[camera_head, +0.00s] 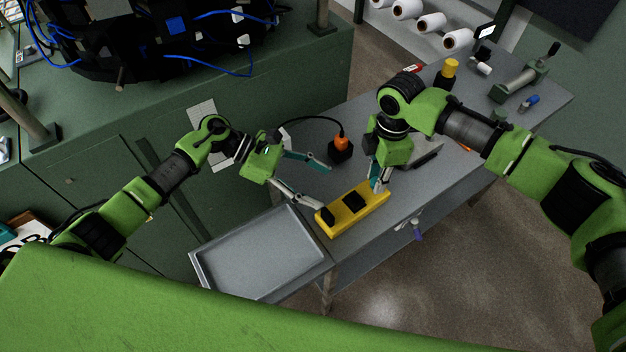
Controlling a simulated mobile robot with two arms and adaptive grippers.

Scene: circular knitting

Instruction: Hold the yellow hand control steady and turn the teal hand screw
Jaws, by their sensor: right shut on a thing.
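The yellow hand control (345,216), a long block with black parts on top, lies on the grey table near its front edge. My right gripper (379,187) points down at the right end of the control and is shut on it. My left gripper (322,187) is open, its two fingers spread wide. Its lower fingertip is close to the left end of the control; I cannot tell whether they touch. I cannot make out a separate teal hand screw; the teal patches I see are on the gripper fingers.
A grey metal tray (262,254) sits left of the control. An orange-and-black item (341,147) with a cable stands behind it. A yellow-capped bottle (447,73) and a green tool (520,87) are at the back right. A purple item (417,231) hangs at the front edge.

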